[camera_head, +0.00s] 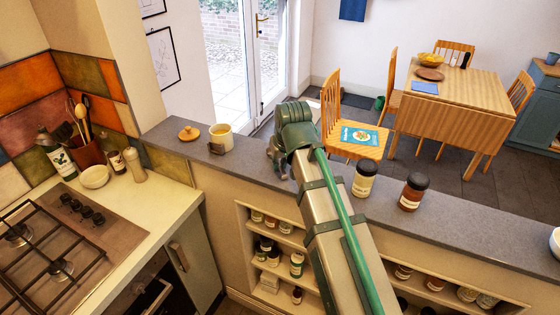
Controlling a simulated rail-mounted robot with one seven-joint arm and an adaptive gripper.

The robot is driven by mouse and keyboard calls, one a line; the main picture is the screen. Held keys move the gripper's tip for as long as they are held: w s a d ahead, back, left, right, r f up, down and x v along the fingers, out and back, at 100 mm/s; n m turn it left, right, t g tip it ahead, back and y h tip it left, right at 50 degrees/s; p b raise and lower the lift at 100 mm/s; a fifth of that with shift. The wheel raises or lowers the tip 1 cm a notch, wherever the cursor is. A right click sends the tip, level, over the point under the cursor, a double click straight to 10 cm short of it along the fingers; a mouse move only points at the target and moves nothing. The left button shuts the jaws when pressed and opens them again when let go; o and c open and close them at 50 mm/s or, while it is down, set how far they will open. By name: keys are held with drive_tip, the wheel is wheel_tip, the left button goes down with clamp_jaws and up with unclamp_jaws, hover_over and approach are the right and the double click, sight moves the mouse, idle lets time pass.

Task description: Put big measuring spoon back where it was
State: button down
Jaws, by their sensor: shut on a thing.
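My gripper (277,158) is low over the grey ledge (235,165), just right of a cream mug (221,138). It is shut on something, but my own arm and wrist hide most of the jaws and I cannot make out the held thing. I cannot clearly identify the big measuring spoon. A small dark item (216,148) is at the front of the mug, apart from the gripper; it is too small to name. A brown crock (88,152) with several upright utensils stands at the far left.
Two dark-lidded jars, one pale (364,182) and one brown (412,194), stand on the ledge right of my arm. A white bowl (95,177) and pepper mill (134,166) stand near the hob (75,240).

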drive_tip(key=shift+f, duration=0.15)
drive_tip(key=c, duration=1.6)
unclamp_jaws()
drive_tip(key=shift+f, duration=0.1)
drive_tip(key=shift+c, duration=0.2)
drive_tip(key=o, duration=0.4)
drive_tip(key=shift+o, duration=0.2)
drive_tip(key=shift+r, duration=0.2)
drive_tip(key=b+v, duration=0.2)
drive_tip(key=v, duration=1)
drive_tip(key=shift+b, duration=0.35)
drive_tip(key=shift+w, duration=0.1)
